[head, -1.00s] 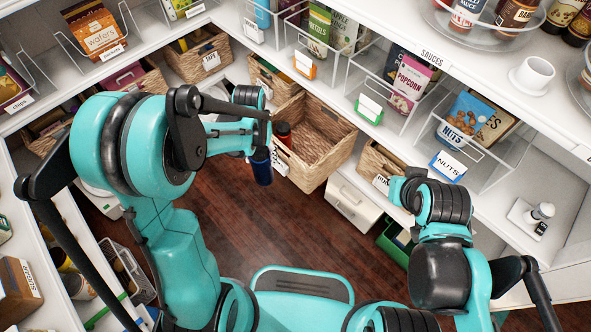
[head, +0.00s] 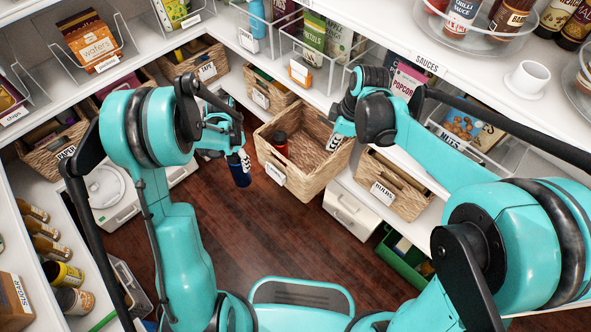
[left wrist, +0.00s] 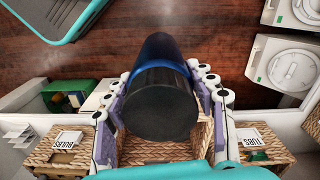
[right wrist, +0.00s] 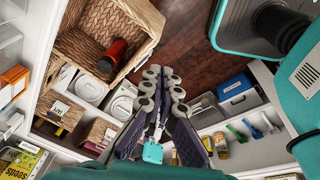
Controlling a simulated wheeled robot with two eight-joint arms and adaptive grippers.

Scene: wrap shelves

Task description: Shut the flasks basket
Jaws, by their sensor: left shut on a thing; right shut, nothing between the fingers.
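The flasks basket (head: 290,186), a woven basket, juts out from the lower shelf and is open at the top. A red flask with a dark cap (head: 281,142) stands inside at its left; the rest looks empty. The right wrist view also shows the basket (right wrist: 85,47) and the red flask (right wrist: 113,54). My left gripper (head: 236,153) is shut on a dark blue flask (left wrist: 160,98), held outside the basket, to its left. My right gripper (head: 338,136) is shut and empty at the basket's right side; whether it touches is unclear.
Another woven basket (head: 268,93) stands behind. Wooden floor lies open in front.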

